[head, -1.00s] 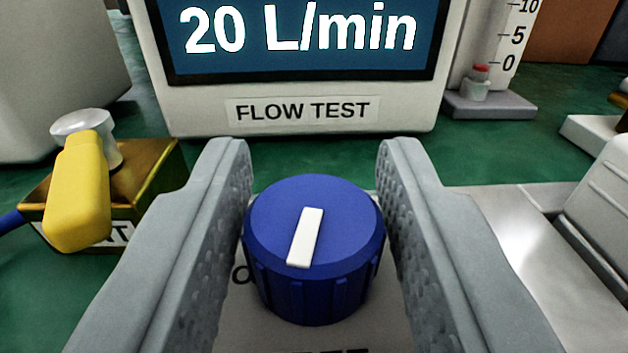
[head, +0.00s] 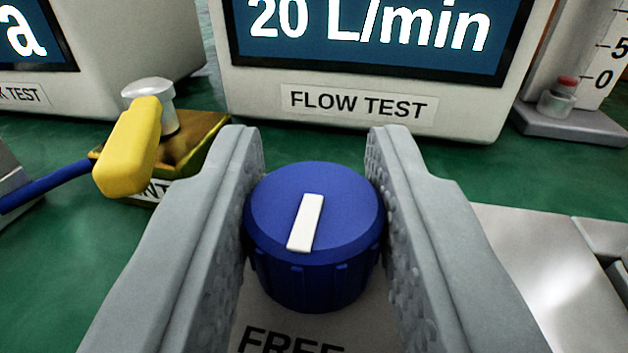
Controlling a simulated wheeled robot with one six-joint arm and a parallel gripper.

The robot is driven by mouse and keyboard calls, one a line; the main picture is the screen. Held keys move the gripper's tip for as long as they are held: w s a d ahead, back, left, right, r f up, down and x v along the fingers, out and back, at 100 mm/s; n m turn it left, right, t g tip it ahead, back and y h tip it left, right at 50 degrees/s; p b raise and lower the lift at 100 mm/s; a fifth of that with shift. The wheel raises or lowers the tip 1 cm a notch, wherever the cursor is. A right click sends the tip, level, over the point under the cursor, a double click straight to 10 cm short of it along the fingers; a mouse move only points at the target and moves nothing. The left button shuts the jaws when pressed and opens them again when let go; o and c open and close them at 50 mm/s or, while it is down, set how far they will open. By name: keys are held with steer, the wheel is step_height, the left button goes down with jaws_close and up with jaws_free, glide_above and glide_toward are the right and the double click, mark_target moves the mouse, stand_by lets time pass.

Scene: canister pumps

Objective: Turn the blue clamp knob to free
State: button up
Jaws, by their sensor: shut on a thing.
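The blue clamp knob (head: 315,225) stands upright in the middle of the head view, with a white pointer bar on its top. The bar runs nearly up and down in the picture, its upper end leaning slightly right. My gripper (head: 315,180) has one grey finger on each side of the knob and is shut on it. Under the knob is a pale plate (head: 375,325) with the word FREE (head: 290,342) partly showing at the bottom edge. Any other marks on the plate are hidden by the knob and the fingers.
A yellow lever (head: 130,150) on a brass block (head: 200,140) stands close on the left, with a blue hose (head: 50,185). A FLOW TEST display (head: 370,100) reading 20 L/min stands behind. A scale with a red float (head: 562,90) is at the far right.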

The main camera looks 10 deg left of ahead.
steer(key=o, duration=0.9)
steer(key=v, duration=1.7)
steer(key=shift+s, duration=0.15)
